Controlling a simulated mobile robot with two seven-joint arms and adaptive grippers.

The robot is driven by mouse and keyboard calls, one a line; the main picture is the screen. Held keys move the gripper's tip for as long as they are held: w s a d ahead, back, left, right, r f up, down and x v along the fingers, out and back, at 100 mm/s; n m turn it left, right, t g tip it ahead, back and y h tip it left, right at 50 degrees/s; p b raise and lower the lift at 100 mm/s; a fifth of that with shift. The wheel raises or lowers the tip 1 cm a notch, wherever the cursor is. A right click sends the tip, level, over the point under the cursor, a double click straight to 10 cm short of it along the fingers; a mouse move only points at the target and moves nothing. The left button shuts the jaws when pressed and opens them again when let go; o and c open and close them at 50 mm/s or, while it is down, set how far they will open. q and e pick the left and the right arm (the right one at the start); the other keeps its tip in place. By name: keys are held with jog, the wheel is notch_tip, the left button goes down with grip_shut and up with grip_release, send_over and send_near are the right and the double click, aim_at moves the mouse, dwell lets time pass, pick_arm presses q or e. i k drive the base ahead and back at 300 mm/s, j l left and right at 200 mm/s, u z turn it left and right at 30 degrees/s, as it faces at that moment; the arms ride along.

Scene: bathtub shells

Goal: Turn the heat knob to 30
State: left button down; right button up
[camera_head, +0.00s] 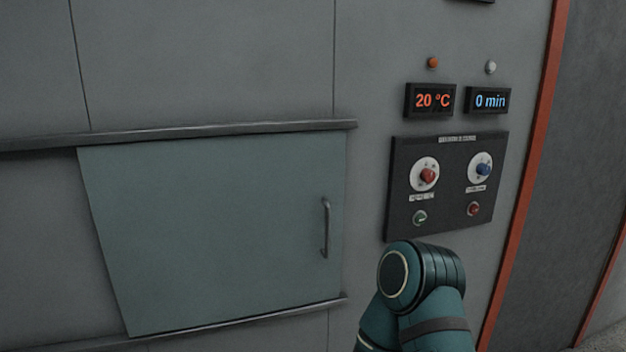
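The heat knob (428,175) appears to be the red knob on a white dial, at the left of the dark control panel (398,205). The display (430,100) above it reads 20 °C. The label under the knob is too small to read. One of my arms, with a dark green joint, rises from the bottom edge, just below the panel. No gripper shows in this view, so I cannot see any contact with the knob.
A blue knob (483,169) sits to the right, under a display (488,100) reading 0 min. A green button (420,217) and a red-brown button (473,209) lie below the knobs. A closed sliding door (215,235) with a handle (325,228) is at the left.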

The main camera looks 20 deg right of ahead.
aim_at(428, 175)
jog(key=z, duration=1.3)
